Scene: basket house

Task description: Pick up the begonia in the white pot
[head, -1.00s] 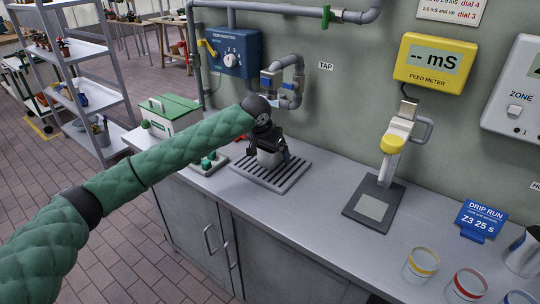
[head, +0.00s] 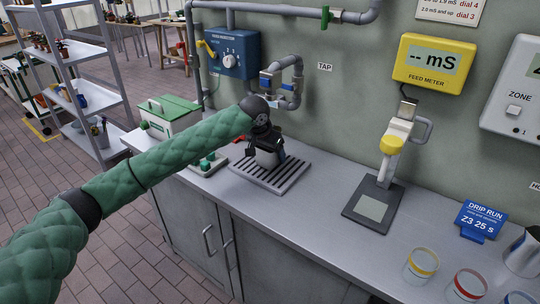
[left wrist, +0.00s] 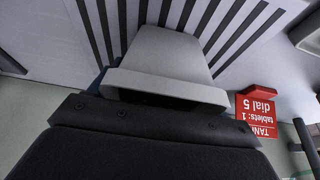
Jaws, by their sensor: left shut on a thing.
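A small white pot (head: 266,159) with a tapered body stands on or just above the slatted drain grate (head: 297,178) on the counter. My left gripper (head: 268,147) is around its upper part and shut on it. In the left wrist view the white pot (left wrist: 165,50) fills the upper middle, its thick rim towards my gripper, with the dark slats behind. No begonia leaves or flowers show; the inside of the pot is dark or hidden. Whether the pot touches the grate cannot be told. My right gripper is not in view.
A red sign (left wrist: 258,112) is near the grate. A green-lidded box (head: 168,115) and a small tray (head: 208,164) are to the left. Pipes and a blue dial box (head: 233,53) are on the wall behind. A meter stand (head: 375,203) and cups (head: 421,264) are to the right.

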